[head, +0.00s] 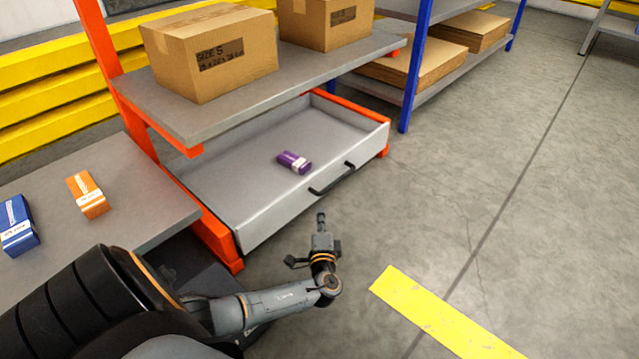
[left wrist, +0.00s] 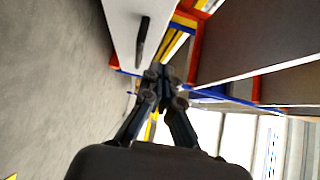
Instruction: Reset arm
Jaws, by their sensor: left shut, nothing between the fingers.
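My left arm comes in from the lower left in the head view. Its gripper (head: 321,220) is in front of the open drawer, to the left of and below the drawer's black handle (head: 331,178) in the picture, and apart from it. In the left wrist view the fingers of this gripper (left wrist: 160,70) meet at the tips, shut and empty. The handle also shows there (left wrist: 142,42), just left of the fingertips. My right gripper is not in view.
The open grey drawer (head: 240,185) holds a purple box (head: 294,162). Cardboard boxes (head: 210,52) stand on the shelf above. An orange box (head: 87,194) and a blue box (head: 18,226) lie on the grey table at left. The floor to the right (head: 530,200) is clear, with a yellow stripe (head: 440,315).

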